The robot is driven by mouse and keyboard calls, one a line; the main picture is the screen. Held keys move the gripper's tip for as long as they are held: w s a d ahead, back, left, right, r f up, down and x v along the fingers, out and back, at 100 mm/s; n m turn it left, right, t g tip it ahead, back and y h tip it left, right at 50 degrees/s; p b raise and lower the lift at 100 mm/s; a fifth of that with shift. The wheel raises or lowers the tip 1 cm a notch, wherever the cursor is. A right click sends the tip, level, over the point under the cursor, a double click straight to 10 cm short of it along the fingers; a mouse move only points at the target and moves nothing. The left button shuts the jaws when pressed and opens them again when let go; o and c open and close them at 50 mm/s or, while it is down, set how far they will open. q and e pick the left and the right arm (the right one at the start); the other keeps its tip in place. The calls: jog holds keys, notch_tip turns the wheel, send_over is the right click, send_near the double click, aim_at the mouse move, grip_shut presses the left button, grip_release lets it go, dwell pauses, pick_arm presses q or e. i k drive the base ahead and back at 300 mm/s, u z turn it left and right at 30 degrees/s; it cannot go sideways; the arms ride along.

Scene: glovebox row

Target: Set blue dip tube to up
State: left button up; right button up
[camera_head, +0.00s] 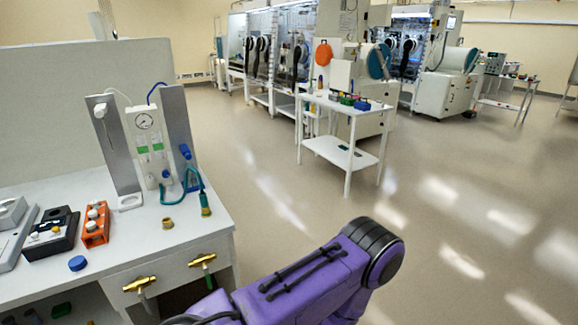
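A bench unit on the white bench at left has a white panel with a round gauge (144,121) between two upright metal plates. A thin blue tube (153,92) arches at the top of the panel, beside the right plate. A teal hose (187,189) loops below. Neither gripper is in view; only a purple arm link of mine shows at the bottom.
The bench top (130,240) holds an orange block (96,224), a black box (52,234), a blue cap (77,263) and a brass fitting (167,223). Two brass valves (202,260) are on its front. A white cart (345,110) stands beyond. The floor at right is open.

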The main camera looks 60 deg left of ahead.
aim_at(185, 152)
jog(key=u, duration=0.5)
jog(key=k, duration=0.65)
jog(key=u, duration=0.7)
jog(key=i, duration=0.65)
jog(key=u, duration=0.95)
jog(key=i, duration=0.45)
jog(key=u, duration=0.3)
